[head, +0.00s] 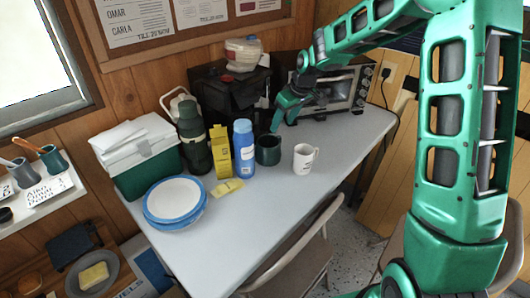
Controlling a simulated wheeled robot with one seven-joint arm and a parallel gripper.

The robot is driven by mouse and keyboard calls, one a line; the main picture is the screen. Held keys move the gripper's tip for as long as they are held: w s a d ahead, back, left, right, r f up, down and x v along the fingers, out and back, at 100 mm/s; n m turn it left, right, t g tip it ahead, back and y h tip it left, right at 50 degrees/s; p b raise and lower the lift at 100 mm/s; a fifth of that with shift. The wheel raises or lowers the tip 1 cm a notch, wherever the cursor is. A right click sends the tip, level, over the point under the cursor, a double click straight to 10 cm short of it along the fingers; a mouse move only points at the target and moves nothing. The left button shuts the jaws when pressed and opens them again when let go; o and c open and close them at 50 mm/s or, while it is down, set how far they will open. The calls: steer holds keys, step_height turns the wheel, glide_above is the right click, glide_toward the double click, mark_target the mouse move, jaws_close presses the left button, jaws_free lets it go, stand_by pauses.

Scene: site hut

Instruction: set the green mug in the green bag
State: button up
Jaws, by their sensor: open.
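The dark green mug (268,150) stands upright on the table, between a blue bottle and a white mug (305,158). My gripper (281,122) is open, above and slightly right of the green mug in the picture, apart from it. I see nothing between its fingers.
A blue bottle (243,148), yellow carton (221,151), dark green flask (193,137), plates (174,200) and green-and-white cool box (140,155) crowd the left. A toaster oven (340,88) stands behind. The table's front right is clear. A chair (295,250) stands at its front edge.

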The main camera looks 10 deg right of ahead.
mark_target(279, 138)
steer(key=x, duration=0.3)
steer(key=d+x, duration=0.1)
steer(key=x, duration=0.1)
steer(key=shift+w+f, duration=0.25)
steer(key=shift+f, duration=0.25)
steer(key=shift+d+x, duration=0.15)
steer(key=shift+x, duration=1)
steer(key=shift+d+x, duration=0.1)
steer(key=shift+x, duration=1.1)
steer(key=shift+c, duration=0.2)
jaws_close()
